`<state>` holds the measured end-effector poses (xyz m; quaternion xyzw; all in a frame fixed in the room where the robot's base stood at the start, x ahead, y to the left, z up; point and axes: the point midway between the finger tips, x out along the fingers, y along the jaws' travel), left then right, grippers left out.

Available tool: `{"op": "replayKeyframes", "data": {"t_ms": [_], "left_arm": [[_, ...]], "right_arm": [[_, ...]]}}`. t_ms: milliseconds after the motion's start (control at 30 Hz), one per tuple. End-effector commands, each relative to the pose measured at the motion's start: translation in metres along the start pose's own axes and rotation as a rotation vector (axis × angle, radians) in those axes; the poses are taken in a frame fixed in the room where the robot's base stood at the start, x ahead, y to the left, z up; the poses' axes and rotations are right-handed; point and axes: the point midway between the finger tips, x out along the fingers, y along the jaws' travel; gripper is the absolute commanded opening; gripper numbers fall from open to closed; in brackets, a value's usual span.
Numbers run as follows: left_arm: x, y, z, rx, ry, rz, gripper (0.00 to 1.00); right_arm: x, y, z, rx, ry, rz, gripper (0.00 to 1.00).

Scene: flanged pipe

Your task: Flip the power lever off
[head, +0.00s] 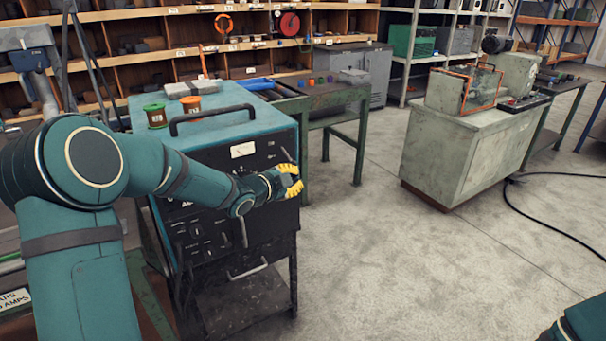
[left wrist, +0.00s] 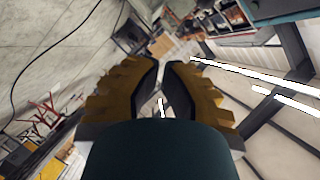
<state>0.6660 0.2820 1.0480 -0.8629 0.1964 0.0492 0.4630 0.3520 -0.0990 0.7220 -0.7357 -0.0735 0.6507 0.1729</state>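The teal and black power unit (head: 237,155) stands left of centre in the head view, with dials and labels on its dark front panel. A thin grey lever (head: 287,155) stands out from the panel's upper right, just above my left gripper. Another slim lever or handle (head: 243,232) hangs lower on the front. I cannot tell which is the power lever. My left gripper (head: 296,180) is at the panel's right side, its yellow fingers slightly apart. In the left wrist view, the fingers (left wrist: 163,68) have a narrow gap with nothing held between them. My right gripper is out of view.
A black handle (head: 212,116) and two wire spools, green (head: 155,116) and orange (head: 191,105), are on top of the unit. A green-legged workbench (head: 340,95) stands behind. A grey cabinet (head: 465,140) is at right, with a black cable (head: 540,215) on the floor. The middle floor is clear.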

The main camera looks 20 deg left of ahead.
Motion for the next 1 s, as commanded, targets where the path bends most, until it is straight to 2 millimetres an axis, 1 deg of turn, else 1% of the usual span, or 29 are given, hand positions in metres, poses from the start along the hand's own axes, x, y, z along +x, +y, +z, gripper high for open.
{"op": "replayKeyframes", "data": {"t_ms": [33, 100, 267, 833, 867, 933, 967, 1000], "left_arm": [[-0.009, 0.000, -0.001, 0.000, -0.001, -0.001, 0.00], [-0.018, 0.002, 0.000, 0.000, -0.001, -0.001, 0.00], [-0.029, 0.004, 0.000, 0.000, 0.001, -0.001, 0.00], [-0.031, 0.005, 0.000, -0.002, 0.001, 0.001, 0.00], [-0.031, 0.007, 0.000, -0.008, 0.000, 0.004, 0.00], [-0.028, 0.019, 0.002, -0.047, -0.007, 0.021, 0.00], [-0.026, 0.027, 0.003, -0.078, -0.014, 0.033, 0.00], [-0.022, 0.042, 0.005, -0.131, -0.027, 0.055, 0.00]], "right_arm": [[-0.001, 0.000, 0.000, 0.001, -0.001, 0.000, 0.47], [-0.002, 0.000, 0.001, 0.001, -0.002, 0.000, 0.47], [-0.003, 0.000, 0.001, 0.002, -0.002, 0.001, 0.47], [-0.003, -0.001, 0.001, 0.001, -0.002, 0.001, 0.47], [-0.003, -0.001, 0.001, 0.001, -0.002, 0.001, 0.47], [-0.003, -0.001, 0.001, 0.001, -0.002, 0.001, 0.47], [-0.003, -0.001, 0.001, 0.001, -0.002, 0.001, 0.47], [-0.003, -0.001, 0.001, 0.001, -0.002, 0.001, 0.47]]}}
